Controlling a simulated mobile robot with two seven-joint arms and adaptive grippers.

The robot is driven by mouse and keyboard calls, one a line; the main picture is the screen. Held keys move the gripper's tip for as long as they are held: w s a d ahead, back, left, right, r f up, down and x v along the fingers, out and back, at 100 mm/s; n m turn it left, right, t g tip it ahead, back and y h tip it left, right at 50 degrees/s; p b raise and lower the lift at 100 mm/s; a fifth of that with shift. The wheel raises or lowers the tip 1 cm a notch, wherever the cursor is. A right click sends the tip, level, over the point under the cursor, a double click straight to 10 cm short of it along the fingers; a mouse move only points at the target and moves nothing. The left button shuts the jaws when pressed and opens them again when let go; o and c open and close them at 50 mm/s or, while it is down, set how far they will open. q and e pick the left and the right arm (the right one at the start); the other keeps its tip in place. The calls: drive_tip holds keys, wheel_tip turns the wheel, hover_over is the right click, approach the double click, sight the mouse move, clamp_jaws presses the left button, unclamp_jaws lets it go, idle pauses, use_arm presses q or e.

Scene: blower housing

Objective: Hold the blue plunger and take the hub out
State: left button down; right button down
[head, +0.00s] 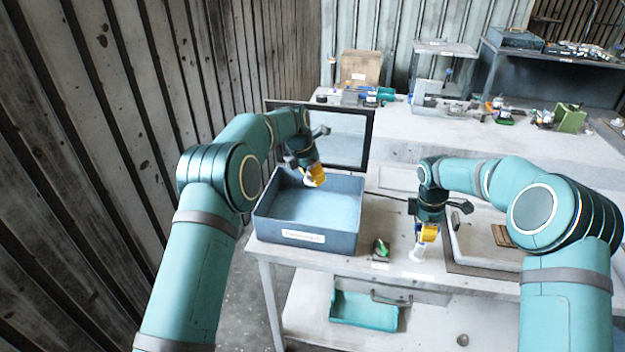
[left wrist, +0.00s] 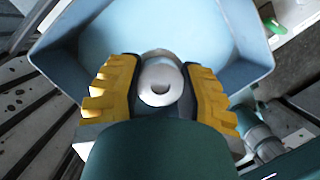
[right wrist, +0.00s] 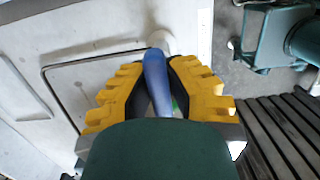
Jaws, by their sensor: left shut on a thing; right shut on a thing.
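My left gripper (head: 317,173) is shut on the white hub (left wrist: 161,82), a round piece with a hole in its face. It holds the hub above the blue bin (head: 355,217), apart from the bin's floor; the hub also shows in the head view (head: 309,182). My right gripper (head: 428,233) points down over the table and is shut on the blue plunger (right wrist: 156,78). A white round part (right wrist: 160,40) shows at the plunger's far end; in the head view a white piece (head: 417,254) stands below the right fingers. The plunger is mostly hidden in the head view.
The bin stands at the table's left end with a label on its front. A small green-topped item (head: 381,247) sits between the bin and my right gripper. A shallow tray (head: 470,262) lies to the right.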

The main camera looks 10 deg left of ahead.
drive_tip(key=shift+d, duration=0.1)
use_arm(q)
drive_tip(key=s, duration=1.7)
drive_tip(key=shift+s, duration=0.25)
use_arm(e)
drive_tip(key=shift+r, duration=2.25)
drive_tip(key=c, duration=1)
unclamp_jaws()
